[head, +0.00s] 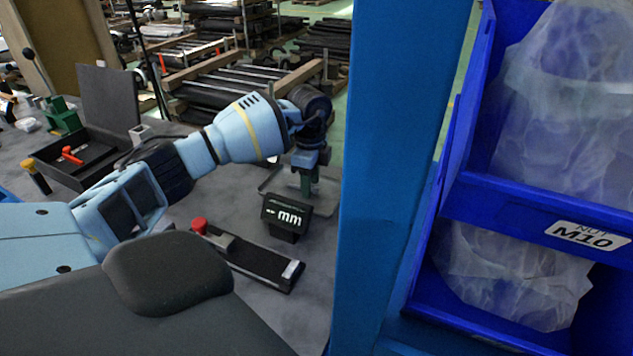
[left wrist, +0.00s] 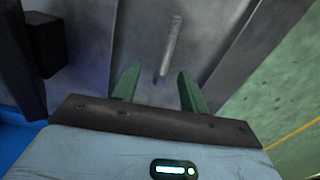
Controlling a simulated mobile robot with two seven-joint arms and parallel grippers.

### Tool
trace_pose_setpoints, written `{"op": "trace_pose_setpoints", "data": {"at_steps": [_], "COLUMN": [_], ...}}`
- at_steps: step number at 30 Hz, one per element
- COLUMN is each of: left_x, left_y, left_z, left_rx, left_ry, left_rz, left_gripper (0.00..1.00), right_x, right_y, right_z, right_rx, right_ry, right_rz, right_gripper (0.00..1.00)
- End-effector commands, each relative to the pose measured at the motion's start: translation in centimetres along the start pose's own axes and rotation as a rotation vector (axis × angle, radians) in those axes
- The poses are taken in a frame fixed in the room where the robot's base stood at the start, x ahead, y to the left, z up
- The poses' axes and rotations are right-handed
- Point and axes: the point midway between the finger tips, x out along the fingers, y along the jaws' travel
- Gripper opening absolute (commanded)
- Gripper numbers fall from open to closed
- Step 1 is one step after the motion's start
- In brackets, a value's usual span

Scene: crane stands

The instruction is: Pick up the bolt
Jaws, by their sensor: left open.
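A bolt (left wrist: 171,46), seen as a slim grey shaft, shows in the left wrist view on a grey metal surface. It lies ahead of and between the two green fingers of my left gripper (left wrist: 158,86), which are spread apart and empty. The bolt is apart from both fingers. In the head view my left gripper (head: 306,178) points down over a shallow grey tray (head: 325,203) on the table. The bolt cannot be made out there. My right gripper is not in view.
A display marked "mm" (head: 287,216) stands close in front of my left gripper. A black fixture with a red knob (head: 250,257) lies nearer. A blue post (head: 390,150) and blue bins (head: 540,208) block the right side.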

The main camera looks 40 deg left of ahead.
Motion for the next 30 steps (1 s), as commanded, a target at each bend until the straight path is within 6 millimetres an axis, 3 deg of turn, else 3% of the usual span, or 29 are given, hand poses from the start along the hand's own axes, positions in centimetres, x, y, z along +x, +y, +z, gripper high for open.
{"op": "trace_pose_setpoints", "data": {"at_steps": [9, 19, 30], "left_x": [0.50, 0.48, -0.40], "left_y": [0.00, 0.00, -0.08], "left_z": [-0.02, -0.04, -0.06], "left_rx": [0.000, 0.000, 0.000], "left_ry": [0.001, 0.001, 0.003], "left_rz": [-0.001, -0.001, -0.004], "left_gripper": [0.44, 0.00, 0.00], "right_x": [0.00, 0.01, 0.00], "right_y": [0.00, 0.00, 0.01], "right_z": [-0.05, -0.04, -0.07], "right_rx": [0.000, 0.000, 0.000], "right_ry": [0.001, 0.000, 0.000], "right_rz": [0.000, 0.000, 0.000], "right_gripper": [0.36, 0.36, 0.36]}}
